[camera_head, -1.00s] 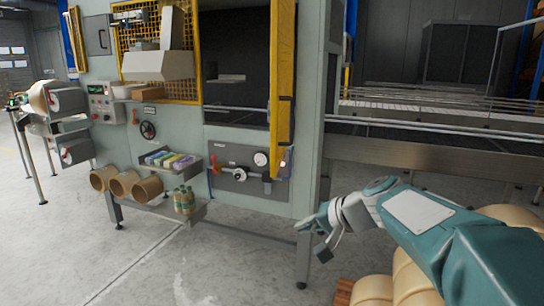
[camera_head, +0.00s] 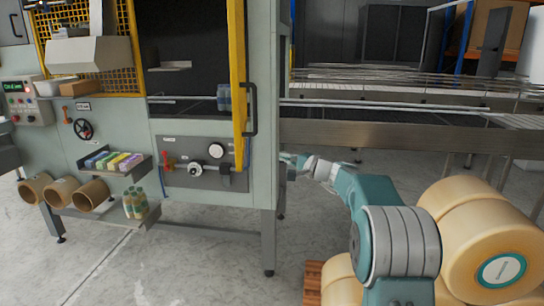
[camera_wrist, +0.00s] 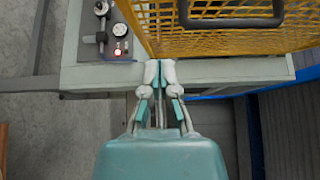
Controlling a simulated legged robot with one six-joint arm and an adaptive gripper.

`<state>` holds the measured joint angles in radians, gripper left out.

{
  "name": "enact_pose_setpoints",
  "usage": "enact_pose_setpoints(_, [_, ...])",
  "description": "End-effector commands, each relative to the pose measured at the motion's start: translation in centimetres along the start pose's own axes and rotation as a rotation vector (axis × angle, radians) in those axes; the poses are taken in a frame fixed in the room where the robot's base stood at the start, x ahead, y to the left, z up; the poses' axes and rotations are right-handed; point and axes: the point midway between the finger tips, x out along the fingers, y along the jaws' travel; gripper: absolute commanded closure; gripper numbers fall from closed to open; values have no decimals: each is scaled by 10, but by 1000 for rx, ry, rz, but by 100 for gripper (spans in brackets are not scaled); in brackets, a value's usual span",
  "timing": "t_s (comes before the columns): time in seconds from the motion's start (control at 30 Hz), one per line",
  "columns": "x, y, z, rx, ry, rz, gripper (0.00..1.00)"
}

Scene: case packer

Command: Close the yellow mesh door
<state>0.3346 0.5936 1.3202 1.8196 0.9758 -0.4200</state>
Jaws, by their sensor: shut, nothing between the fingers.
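The yellow mesh door (camera_head: 237,75) stands open on the front of the machine, seen nearly edge-on in the head view, with a dark opening (camera_head: 185,70) to its left. Its black handle (camera_head: 251,108) is on the side facing right. In the wrist view the yellow mesh (camera_wrist: 215,38) fills the upper right, with the black handle (camera_wrist: 230,20) across it. My gripper (camera_wrist: 160,64) is shut and empty, just below the door's lower edge in that picture; whether it touches the door I cannot tell. In the head view my gripper (camera_head: 285,160) is right of the machine's front post, partly hidden.
A grey panel with a gauge (camera_head: 215,151) and red valve handle lies below the opening. A shelf (camera_head: 112,165) of coloured packs and bottles (camera_head: 135,204) sits left of it. Large cream rolls (camera_head: 480,240) stand at right beside my arm. A conveyor (camera_head: 400,135) runs behind.

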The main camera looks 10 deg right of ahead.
Motion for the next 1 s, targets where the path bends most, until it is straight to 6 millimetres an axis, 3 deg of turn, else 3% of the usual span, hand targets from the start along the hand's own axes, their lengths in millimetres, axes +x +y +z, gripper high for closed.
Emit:
enact_pose_setpoints(0.2, [46,1,7,-3,-5,3,100])
enact_pose_setpoints(0.5, [88,0,8,-1,-5,2,100])
enact_pose_setpoints(0.73, [108,0,30,-1,-4,3,100])
enact_pose_setpoints(1.0, [111,0,33,-1,-2,3,100])
